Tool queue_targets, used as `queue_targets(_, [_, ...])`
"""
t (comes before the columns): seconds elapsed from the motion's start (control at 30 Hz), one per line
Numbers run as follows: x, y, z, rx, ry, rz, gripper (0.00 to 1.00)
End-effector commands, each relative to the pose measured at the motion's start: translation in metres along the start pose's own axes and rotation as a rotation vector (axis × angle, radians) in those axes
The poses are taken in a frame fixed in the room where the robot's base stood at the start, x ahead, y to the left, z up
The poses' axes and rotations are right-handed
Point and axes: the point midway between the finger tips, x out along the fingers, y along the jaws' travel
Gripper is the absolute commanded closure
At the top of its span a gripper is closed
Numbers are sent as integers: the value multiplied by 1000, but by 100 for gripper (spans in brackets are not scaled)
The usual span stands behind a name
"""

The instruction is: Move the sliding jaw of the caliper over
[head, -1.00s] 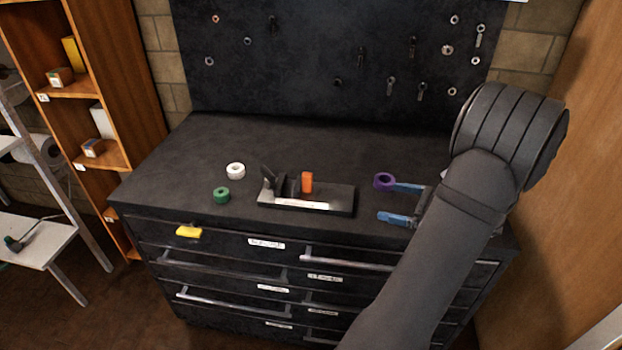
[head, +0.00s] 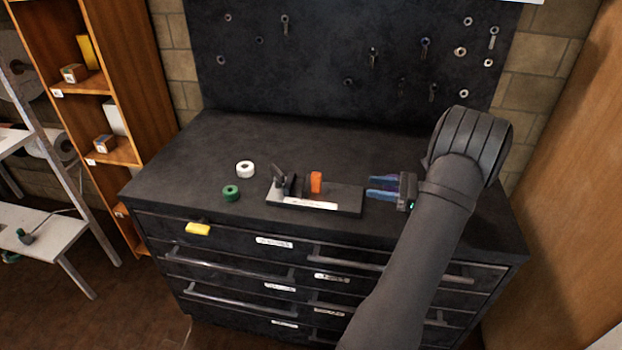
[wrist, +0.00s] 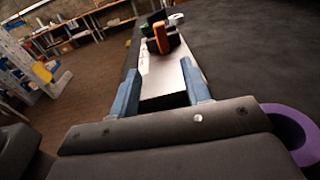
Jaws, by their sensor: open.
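The caliper (head: 338,204) lies on the dark bench top, a dark block with a pale strip along its front. An orange piece (head: 316,182), which seems to be on the sliding jaw, stands upright on it, with a dark upright jaw (head: 280,180) to its left. My gripper (head: 383,188) is open with blue fingers, just right of the caliper and apart from the orange piece. In the wrist view my fingers (wrist: 160,97) frame the near end of the caliper, and the orange piece (wrist: 161,38) stands farther ahead between them.
A white tape roll (head: 245,169) and a green roll (head: 231,193) sit left of the caliper. A purple roll (wrist: 292,133) is beside my gripper in the wrist view. A yellow object (head: 198,229) is at the bench's front edge. The bench behind the caliper is clear.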

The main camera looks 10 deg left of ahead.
Motion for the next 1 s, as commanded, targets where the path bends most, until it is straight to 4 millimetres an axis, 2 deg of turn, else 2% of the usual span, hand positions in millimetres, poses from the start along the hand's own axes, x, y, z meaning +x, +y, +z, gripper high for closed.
queue_targets(0.1, [16, -9, -5, -4, -28, 53, 56])
queue_targets(0.27, [29, -10, -4, -4, -35, 69, 56])
queue_targets(0.37, [44, -9, -4, -4, -34, 68, 56])
queue_targets(0.8, [139, -2, -1, -4, -35, 67, 56])
queue_targets(1.0, [173, 0, 0, -4, -34, 66, 56])
